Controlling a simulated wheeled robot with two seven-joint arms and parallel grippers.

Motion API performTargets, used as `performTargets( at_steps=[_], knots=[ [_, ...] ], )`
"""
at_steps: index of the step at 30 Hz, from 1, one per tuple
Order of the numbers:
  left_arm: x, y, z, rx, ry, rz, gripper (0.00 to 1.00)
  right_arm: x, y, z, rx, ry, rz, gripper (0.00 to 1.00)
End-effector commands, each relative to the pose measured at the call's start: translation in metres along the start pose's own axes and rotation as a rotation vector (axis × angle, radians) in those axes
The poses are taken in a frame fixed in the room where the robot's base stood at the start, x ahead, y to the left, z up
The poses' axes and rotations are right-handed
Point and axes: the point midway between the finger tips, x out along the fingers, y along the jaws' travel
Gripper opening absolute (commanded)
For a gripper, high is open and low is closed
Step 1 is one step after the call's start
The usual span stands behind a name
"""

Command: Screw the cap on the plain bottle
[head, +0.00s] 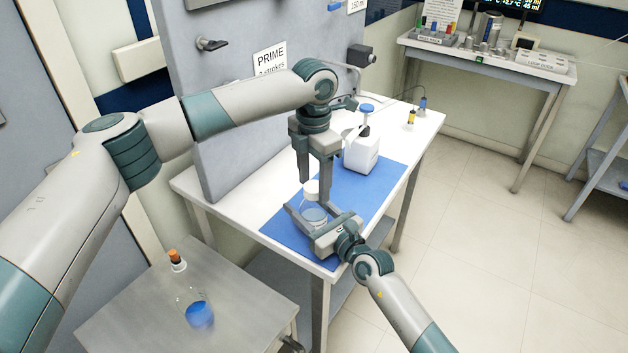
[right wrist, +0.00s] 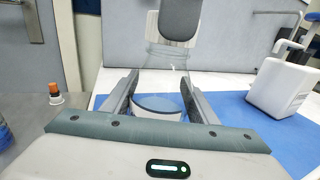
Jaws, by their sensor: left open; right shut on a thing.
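The clear bottle (head: 313,214), with blue liquid low inside, stands upright over the blue mat (head: 350,195). It also shows in the right wrist view (right wrist: 160,84). A white cap (head: 311,187) is at the top of its neck; I cannot tell whether it is threaded on. My right gripper (head: 316,228) is shut on the bottle's body, one finger on each side. My left gripper (head: 316,185) points down from above, open, its fingers around or beside the cap. One dark finger (right wrist: 181,18) hides part of the neck and cap in the right wrist view.
A white dispenser (head: 361,154) with a blue top stands behind on the mat.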

Motion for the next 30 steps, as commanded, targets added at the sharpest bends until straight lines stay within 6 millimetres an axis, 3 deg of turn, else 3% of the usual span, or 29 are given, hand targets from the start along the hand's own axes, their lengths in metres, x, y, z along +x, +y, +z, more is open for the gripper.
performTargets(
  at_steps=[15, 30],
  knots=[
    [-0.042, 0.000, 0.000, 0.000, 0.000, 0.000, 0.53, 0.000, 0.001, -0.002, 0.001, 0.003, 0.001, 0.00],
    [-0.044, 0.000, 0.000, -0.022, 0.001, 0.000, 0.52, 0.000, 0.001, -0.002, 0.001, 0.003, 0.001, 0.00]
  ],
)
